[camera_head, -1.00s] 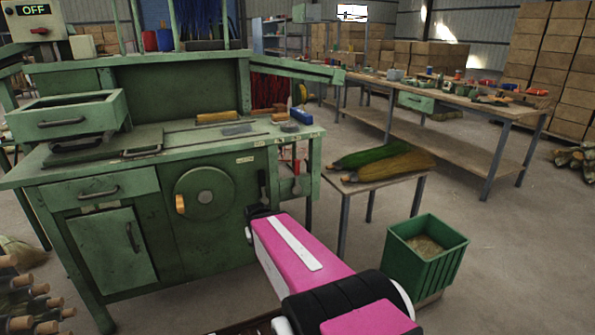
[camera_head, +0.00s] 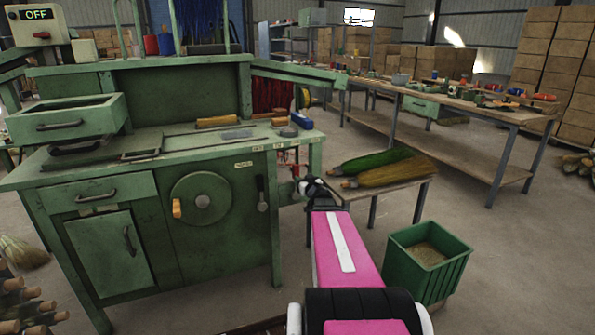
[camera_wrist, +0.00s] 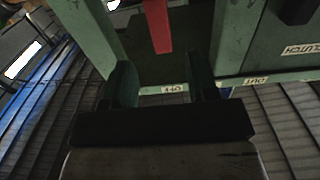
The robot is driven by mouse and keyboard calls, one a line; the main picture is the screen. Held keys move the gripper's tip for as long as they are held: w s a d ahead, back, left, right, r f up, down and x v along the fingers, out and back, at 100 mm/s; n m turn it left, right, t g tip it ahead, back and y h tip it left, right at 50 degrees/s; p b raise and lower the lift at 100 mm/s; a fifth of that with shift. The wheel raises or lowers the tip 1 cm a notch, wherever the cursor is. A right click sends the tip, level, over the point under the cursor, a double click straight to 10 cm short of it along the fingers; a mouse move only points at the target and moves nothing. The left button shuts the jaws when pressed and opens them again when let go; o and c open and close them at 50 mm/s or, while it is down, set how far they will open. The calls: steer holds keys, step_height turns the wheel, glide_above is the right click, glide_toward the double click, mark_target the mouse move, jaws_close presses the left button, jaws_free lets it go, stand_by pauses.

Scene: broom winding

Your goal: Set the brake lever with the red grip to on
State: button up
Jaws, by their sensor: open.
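The brake lever's red grip (camera_wrist: 158,25) shows at the top of the wrist view, in the gap ahead of my gripper (camera_wrist: 160,72). The two dark fingers are apart, one to each side of the lever's line, and no contact is visible. A label that seems to read OFF upside down (camera_wrist: 171,89) lies on the green frame between the fingers. In the head view my gripper (camera_head: 306,186) is at the right end of the green bench (camera_head: 230,240), and it and the bench hide most of the lever. The lever's pivot is out of sight.
A dark lever (camera_head: 262,194) hangs on the bench front beside the round wheel (camera_head: 201,200). A small table with brooms (camera_head: 385,170) stands close to the right of my gripper. A green bin (camera_head: 428,262) is on the floor. Green posts (camera_wrist: 92,35) flank the lever.

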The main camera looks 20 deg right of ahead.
mark_target(294, 169)
steer(key=w, duration=1)
steer(key=shift+w+a, duration=0.1)
steer(key=shift+w, duration=0.3)
